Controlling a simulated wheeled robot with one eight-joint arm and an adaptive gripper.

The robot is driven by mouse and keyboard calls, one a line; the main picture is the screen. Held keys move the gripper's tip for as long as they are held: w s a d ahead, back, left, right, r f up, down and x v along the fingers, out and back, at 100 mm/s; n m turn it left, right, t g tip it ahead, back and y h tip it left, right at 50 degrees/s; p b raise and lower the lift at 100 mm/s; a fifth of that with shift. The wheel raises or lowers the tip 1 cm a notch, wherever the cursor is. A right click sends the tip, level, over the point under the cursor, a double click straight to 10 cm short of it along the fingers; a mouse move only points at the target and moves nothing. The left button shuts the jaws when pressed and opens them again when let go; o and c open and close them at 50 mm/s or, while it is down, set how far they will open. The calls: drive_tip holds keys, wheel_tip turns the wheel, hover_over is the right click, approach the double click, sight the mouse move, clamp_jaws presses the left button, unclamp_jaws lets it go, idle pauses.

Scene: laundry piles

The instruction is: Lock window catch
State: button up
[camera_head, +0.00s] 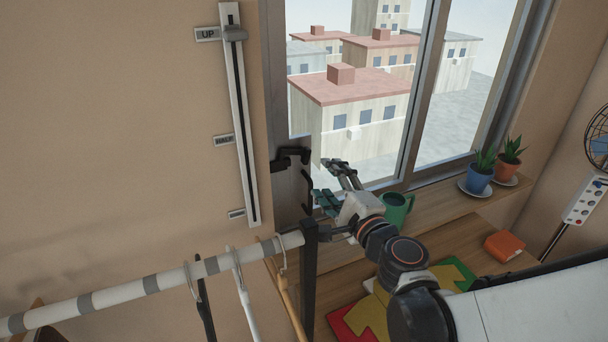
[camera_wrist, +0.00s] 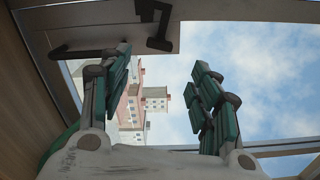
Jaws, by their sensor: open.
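The window catch (camera_head: 290,157) is a black hooked piece on the grey left window frame in the head view. It also shows at the top of the wrist view (camera_wrist: 158,22). A black pull handle (camera_head: 307,190) sits just below it on the same frame; in the wrist view the handle (camera_wrist: 84,53) is partly behind a finger. My gripper (camera_head: 329,180) is open and empty, to the right of the catch and handle. In the wrist view its fingers (camera_wrist: 163,62) are apart, with sky and buildings between them. I cannot tell whether a finger touches the handle.
A clothes rail (camera_head: 120,292) with hangers crosses the lower left. A green mug (camera_head: 397,210) stands close to my gripper on the sill. Potted plants (camera_head: 480,176) stand further right. Folded clothes (camera_head: 452,272) and an orange box (camera_head: 504,247) lie below. A wall slider (camera_head: 240,120) is left.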

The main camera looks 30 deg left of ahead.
sight(308, 158)
drive_tip(key=x, duration=1)
drive_tip(key=shift+a, duration=0.3)
drive_tip(key=c, duration=1)
